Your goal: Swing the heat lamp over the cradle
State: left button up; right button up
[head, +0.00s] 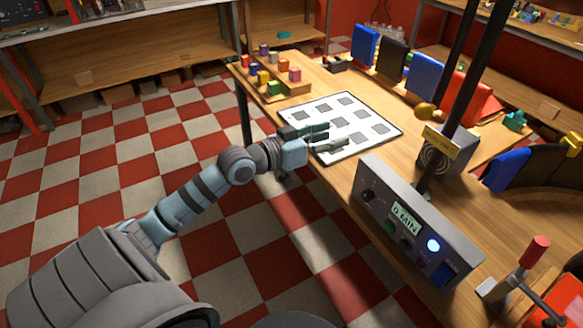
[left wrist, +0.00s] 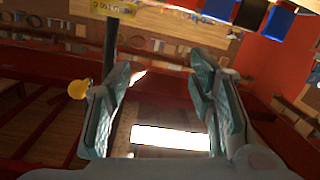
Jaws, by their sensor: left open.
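My left gripper (head: 332,138) is open and empty, above the white mat with grey squares in the head view. In the left wrist view its two fingers (left wrist: 162,85) are spread with nothing gripped between them. The knob also shows left of the fingers in the left wrist view (left wrist: 78,89). The lamp head cannot be made out. I cannot tell which thing is the cradle. My right gripper is not in view.
A grey control box (head: 415,225) with a lit display stands at the table's near edge. The white mat (head: 385,122) lies flat behind it. A wooden block tray (head: 285,97) is at the far left. A red-handled lever (head: 520,265) is at the right. Checkered floor lies left.

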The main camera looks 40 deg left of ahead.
pick_arm(q)
jog(key=s+a+f+n+g+y, duration=0.1)
jog(key=a+f, duration=0.3)
jog(key=f, duration=0.7)
jog(key=s+a+f+n+g+y+b, duration=0.1)
jog(key=a+f+y, duration=0.3)
jog(key=f, duration=0.8)
jog(key=shift+s+a+f+n+g+y, duration=0.15)
jog(key=shift+s+f+n+g+y, duration=0.15)
jog(key=shift+s+n+g, duration=0.3)
jog(key=shift+c, duration=0.4)
